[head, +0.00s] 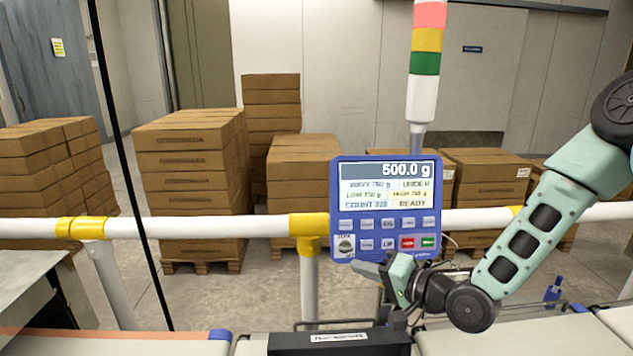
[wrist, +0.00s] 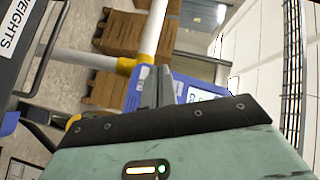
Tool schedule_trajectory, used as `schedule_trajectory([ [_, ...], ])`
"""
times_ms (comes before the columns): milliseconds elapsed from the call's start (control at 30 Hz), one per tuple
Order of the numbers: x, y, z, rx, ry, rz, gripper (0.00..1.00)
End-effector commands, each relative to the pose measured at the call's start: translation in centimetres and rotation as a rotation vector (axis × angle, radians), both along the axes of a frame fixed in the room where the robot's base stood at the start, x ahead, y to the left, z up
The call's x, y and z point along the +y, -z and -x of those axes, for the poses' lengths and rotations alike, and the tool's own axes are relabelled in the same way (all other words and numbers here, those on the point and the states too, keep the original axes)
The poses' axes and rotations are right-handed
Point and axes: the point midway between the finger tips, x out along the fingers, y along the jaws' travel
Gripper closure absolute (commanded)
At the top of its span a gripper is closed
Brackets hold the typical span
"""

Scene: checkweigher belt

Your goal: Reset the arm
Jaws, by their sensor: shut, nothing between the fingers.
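My arm reaches in from the right in the head view, and my gripper (head: 372,271) is at the lower edge of the blue checkweigher display (head: 386,235). My gripper is shut and empty. In the wrist view its fingers (wrist: 156,88) lie together in front of the blue display housing (wrist: 195,92). The display reads 500.0 g, with UNDER and READY shown. I cannot tell whether the fingers touch the housing.
A black test-weights case (head: 340,342) sits below my gripper by the belt (head: 130,343). A white rail with yellow joints (head: 309,224) runs behind the display. A red, amber and green signal tower (head: 426,62) stands above it. Stacked cartons (head: 190,160) stand beyond the rail.

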Motion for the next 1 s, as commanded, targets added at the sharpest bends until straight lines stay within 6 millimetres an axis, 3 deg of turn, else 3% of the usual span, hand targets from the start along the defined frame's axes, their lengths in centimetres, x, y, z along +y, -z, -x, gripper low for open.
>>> schedule_trajectory([
  [67, 2.0, 1.5, 1.9, 0.017, -0.094, 0.227, 1.00],
  [200, 3.2, 3.2, 5.9, 0.060, -0.238, 0.593, 1.00],
  [367, 2.6, 3.3, 11.3, 0.114, -0.396, 0.939, 1.00],
  [500, 1.4, 1.9, 17.2, 0.176, -0.544, 1.167, 1.00],
  [700, -0.4, -0.5, 25.5, 0.262, -0.755, 1.336, 1.00],
  [800, -1.0, -1.4, 28.2, 0.291, -0.830, 1.364, 1.00],
  [1000, -1.5, -2.0, 30.3, 0.315, -0.890, 1.378, 1.00],
])
